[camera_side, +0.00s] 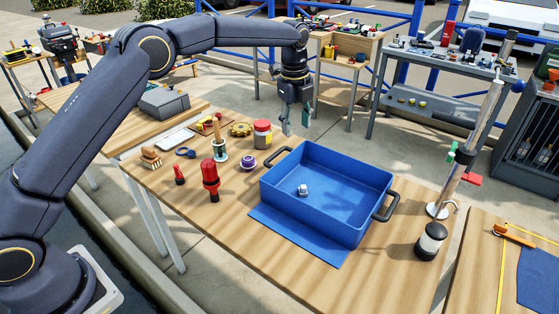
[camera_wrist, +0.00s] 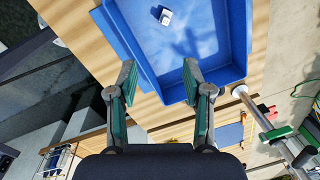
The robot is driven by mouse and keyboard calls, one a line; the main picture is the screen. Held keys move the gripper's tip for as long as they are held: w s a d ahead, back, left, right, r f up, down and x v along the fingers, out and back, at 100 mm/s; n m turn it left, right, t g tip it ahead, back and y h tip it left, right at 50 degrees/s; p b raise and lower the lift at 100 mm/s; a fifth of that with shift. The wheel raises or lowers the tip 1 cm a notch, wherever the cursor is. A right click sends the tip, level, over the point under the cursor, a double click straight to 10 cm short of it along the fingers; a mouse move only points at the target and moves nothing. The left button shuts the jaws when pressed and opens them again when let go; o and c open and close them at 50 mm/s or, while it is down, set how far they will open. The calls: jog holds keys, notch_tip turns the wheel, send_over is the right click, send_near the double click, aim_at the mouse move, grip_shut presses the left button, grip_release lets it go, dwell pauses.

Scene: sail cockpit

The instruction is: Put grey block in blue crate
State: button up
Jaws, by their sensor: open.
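A small light-grey block (camera_side: 303,190) lies on the floor of the blue crate (camera_side: 317,216), near its left side. The block also shows in the wrist view (camera_wrist: 165,17), inside the crate (camera_wrist: 237,40) with bare floor around it. My gripper (camera_side: 297,124) is open and empty, raised above the far rim of the crate and apart from the block. In the wrist view my gripper's fingers (camera_wrist: 159,80) are spread, with nothing between them.
A blue cloth (camera_side: 297,238) lies along the crate's near side. A red flashlight-like item (camera_side: 210,178), a jar (camera_side: 262,134) and a purple ring (camera_side: 248,162) stand left. A metal post (camera_side: 470,145) and a lantern (camera_side: 431,241) stand right.

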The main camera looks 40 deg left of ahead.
jog(key=s+a+r+n+t, duration=0.1)
jog(key=s+a+r+n, duration=0.2)
jog(key=s+r+n, duration=0.35)
jog(key=s+a+r+n+t, duration=0.15)
jog(key=s+r+n, duration=0.25)
jog(key=s+r, duration=0.5)
jog(key=s+a+f+n+t, duration=0.1)
jog(key=s+a+f+n, duration=0.1)
jog(key=s+n, duration=0.4)
jog(key=s+a+f+n+t, duration=0.1)
jog(key=s+f+n, duration=0.3)
jog(key=s, duration=1.2)
jog(key=shift+a+n, duration=0.4)
jog(key=shift+n, duration=0.45)
